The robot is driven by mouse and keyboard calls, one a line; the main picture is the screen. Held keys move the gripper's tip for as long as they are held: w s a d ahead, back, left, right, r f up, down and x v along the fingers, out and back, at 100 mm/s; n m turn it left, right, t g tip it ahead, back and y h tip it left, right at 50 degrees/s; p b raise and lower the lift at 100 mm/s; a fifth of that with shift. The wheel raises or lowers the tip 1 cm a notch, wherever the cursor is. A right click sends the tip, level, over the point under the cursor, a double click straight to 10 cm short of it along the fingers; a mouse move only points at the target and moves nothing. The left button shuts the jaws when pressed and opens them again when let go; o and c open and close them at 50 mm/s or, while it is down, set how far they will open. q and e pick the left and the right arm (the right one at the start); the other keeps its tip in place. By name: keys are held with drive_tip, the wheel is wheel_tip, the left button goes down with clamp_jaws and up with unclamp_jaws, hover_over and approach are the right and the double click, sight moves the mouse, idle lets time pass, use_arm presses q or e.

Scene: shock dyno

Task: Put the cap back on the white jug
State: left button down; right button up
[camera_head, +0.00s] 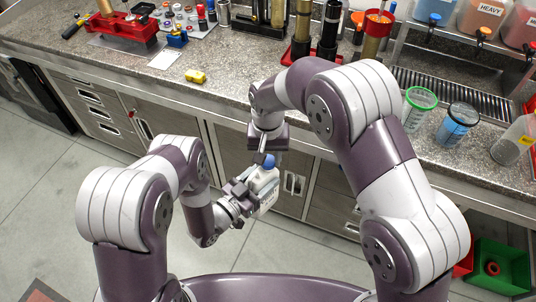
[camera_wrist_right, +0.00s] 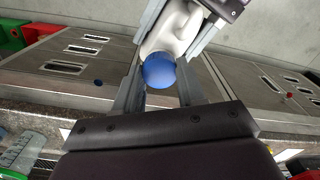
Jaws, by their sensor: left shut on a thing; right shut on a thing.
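The white jug (camera_head: 267,196) is held off the floor in front of the counter by my left gripper (camera_head: 256,184), whose fingers are shut on its sides. The jug also shows in the right wrist view (camera_wrist_right: 176,28), between the left gripper's fingers. The blue cap (camera_head: 269,161) is at the jug's top end, and it also shows in the right wrist view (camera_wrist_right: 158,71). My right gripper (camera_head: 266,155) points down from above and is shut on the cap. Cap and jug mouth overlap in view; I cannot tell whether the cap is seated. The jug's neck is hidden.
The counter (camera_head: 225,88) runs behind both arms, with cabinet fronts below it. A green-rimmed cup (camera_head: 418,105) and a blue-filled cup (camera_head: 457,125) stand to the right. A green bin (camera_head: 505,262) is at lower right.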

drive_tip(key=m, duration=0.4)
drive_tip(key=shift+m, duration=0.3)
drive_tip(key=m, duration=2.3)
